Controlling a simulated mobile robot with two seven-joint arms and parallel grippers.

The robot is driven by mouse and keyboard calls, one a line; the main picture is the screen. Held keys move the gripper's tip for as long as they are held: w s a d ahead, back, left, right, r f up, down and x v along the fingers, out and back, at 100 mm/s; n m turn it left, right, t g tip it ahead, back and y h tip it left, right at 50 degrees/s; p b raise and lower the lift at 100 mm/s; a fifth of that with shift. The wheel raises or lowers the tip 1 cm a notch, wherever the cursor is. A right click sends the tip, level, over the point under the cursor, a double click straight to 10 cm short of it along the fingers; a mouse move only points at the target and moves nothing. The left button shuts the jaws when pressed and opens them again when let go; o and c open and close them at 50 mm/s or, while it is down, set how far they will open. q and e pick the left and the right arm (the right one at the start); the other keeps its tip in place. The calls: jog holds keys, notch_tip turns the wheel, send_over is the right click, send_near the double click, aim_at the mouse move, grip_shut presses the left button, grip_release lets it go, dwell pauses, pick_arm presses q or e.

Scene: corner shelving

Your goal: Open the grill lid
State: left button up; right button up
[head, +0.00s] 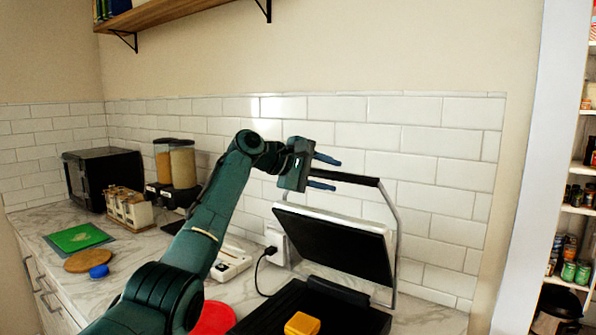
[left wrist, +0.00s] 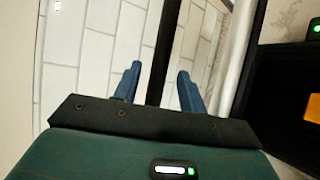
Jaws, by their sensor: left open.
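The grill stands on the counter with its lid (head: 335,245) raised and tilted well up from the black lower plate (head: 268,312). The lid's dark handle bar (head: 362,181) runs across the top of a grey metal frame. My left gripper (head: 329,173) is at the left part of this handle, its fingers open. In the left wrist view the dark handle (left wrist: 163,50) passes between the two spread blue fingertips (left wrist: 160,80); I cannot tell whether they touch it. My right gripper is not in view.
A yellow block (head: 302,324) lies on the lower plate. A red round item (head: 214,318) is left of the grill, partly behind my arm. Dispensers (head: 182,164), a black appliance (head: 103,176) and a green board (head: 77,237) stand further left. A tiled wall (head: 430,170) is close behind.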

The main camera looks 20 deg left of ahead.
pick_arm(q)
jog(key=b+v, duration=0.2)
jog(key=v, duration=0.8)
jog(key=shift+s+f, duration=0.1)
